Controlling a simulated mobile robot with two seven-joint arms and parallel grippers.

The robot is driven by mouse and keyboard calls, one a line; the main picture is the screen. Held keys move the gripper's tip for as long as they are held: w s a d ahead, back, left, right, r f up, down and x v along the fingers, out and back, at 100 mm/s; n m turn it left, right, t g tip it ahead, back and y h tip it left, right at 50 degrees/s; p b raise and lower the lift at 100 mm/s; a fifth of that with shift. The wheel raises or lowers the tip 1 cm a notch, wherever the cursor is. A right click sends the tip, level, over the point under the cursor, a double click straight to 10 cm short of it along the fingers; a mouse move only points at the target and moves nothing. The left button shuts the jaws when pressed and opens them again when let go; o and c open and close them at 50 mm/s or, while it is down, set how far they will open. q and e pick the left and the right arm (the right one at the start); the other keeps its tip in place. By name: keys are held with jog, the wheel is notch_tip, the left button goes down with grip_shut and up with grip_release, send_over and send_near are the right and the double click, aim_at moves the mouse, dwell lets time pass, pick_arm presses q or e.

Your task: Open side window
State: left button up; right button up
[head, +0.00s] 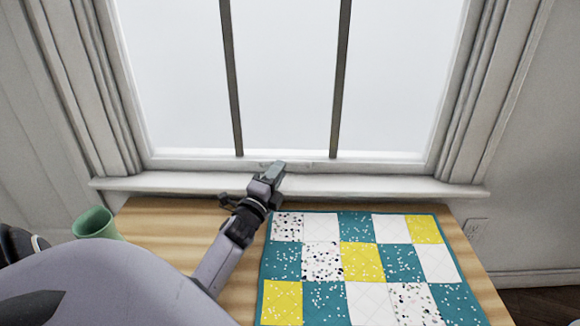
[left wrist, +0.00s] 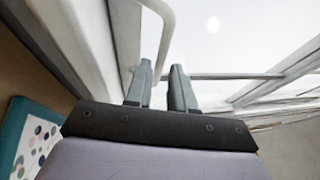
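The window (head: 285,80) fills the back of the head view, with pale panes behind two dark vertical bars. Its bottom rail (head: 380,165) rests just above the white sill (head: 380,187); I see no gap between them. My left gripper (head: 275,167) reaches over the sill to the bottom rail. In the left wrist view its two fingers (left wrist: 161,68) are a little apart. A pale curved bar, seemingly a window handle (left wrist: 167,25), runs down between them; whether they touch it I cannot tell. My right gripper is not in view.
A wooden tabletop (head: 160,222) stands below the sill. A teal, yellow and white patchwork quilt (head: 360,262) lies on it to the right of my left arm. A green cup (head: 95,223) stands at the left. A wall outlet (head: 476,229) is at the right.

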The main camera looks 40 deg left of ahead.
pick_arm(q)
jog(key=shift+b+x, duration=0.55)
jog(key=shift+x, duration=1.8)
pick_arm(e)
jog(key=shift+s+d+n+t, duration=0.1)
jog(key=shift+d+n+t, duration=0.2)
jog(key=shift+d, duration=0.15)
